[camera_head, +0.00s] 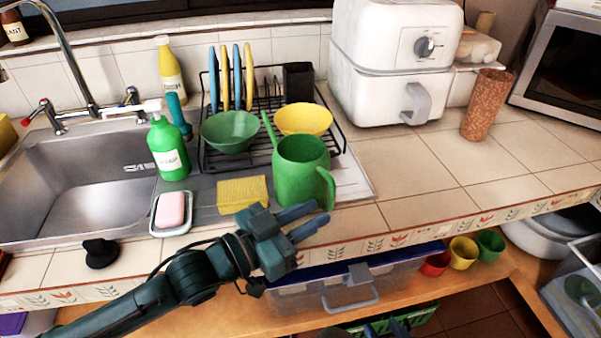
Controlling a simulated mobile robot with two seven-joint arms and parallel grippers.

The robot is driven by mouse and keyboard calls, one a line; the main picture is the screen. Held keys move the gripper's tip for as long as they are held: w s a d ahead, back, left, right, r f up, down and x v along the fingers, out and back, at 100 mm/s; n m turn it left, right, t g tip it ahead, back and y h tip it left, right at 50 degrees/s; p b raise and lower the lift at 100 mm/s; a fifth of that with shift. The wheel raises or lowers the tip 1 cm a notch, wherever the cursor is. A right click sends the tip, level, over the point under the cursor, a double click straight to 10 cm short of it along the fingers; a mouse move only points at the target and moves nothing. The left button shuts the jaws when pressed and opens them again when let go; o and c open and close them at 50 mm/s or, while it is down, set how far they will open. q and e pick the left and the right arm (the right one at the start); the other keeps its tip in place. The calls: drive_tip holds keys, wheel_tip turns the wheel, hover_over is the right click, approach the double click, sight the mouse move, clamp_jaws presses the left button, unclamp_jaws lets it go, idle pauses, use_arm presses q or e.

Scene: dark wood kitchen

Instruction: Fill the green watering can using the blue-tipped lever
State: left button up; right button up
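The green watering can (301,168) stands upright on the counter in front of the dish rack, with its spout up to the left and its handle at the right. The tap (75,68) rises behind the sink (80,185). Its blue-tipped lever (131,95) is on the right and its red-tipped lever (43,104) on the left. My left gripper (308,219) is just in front of and below the can, with its fingers apart and nothing between them. Whether it touches the can is unclear. My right gripper (395,328) shows only partly at the bottom edge.
A green soap bottle (168,150), a soap dish (156,225) and a yellow sponge (242,194) lie between sink and can. The dish rack (268,98) holds bowls and plates. An air fryer (392,62) and a brown cup (487,105) stand right. Open counter lies right of the can.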

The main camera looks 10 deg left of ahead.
sight(328, 206)
use_arm(q)
drive_tip(key=x, duration=0.5)
drive_tip(key=shift+w+f, duration=0.25)
drive_tip(key=shift+f, duration=0.1)
drive_tip(key=shift+c, duration=0.3)
drive_tip(key=shift+a, duration=0.1)
clamp_jaws()
